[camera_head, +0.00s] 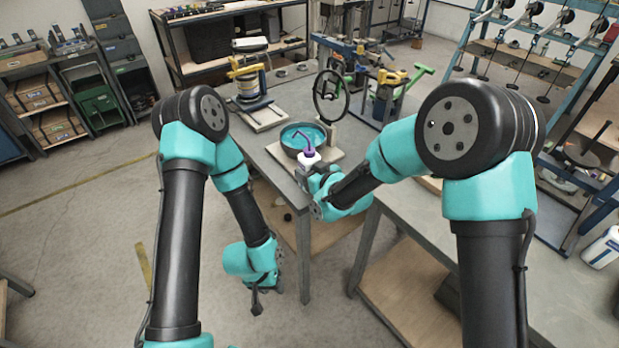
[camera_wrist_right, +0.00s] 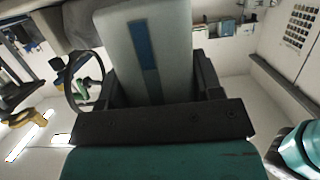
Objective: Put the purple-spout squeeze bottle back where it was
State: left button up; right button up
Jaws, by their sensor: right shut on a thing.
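The purple-spout squeeze bottle (camera_head: 308,158) is white with a bent purple spout. It is in my right gripper (camera_head: 314,172), beside the near edge of the grey bench. In the right wrist view its pale body (camera_wrist_right: 170,25) with a blue stripe is between the two dark fingers of the right gripper (camera_wrist_right: 157,80). Whether its base touches anything is hidden. My left gripper (camera_head: 257,300) hangs low over the floor, left of the bench and away from the bottle. Its fingers are too small to tell open from shut.
A round teal-lined pan (camera_head: 291,137) stands just behind the bottle. An upright black ring (camera_head: 329,97) is behind it. A yellow-and-black device (camera_head: 248,80) stands at the bench's back left. Green and yellow tools (camera_head: 388,82) are behind right. Floor left of the bench is mostly clear.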

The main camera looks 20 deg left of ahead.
jog(key=shift+w+a, duration=0.1)
jog(key=shift+w, duration=0.2)
jog(key=shift+w+f, duration=0.1)
jog(key=shift+f, duration=1.65)
jog(key=shift+f, duration=0.1)
jog(key=o, duration=0.7)
jog(key=shift+f, duration=0.1)
jog(key=shift+o, duration=0.2)
jog(key=shift+r, duration=0.2)
jog(key=shift+d, duration=0.2)
jog(key=v, duration=1.1)
jog(key=shift+s+d, duration=0.2)
jog(key=shift+s, duration=0.1)
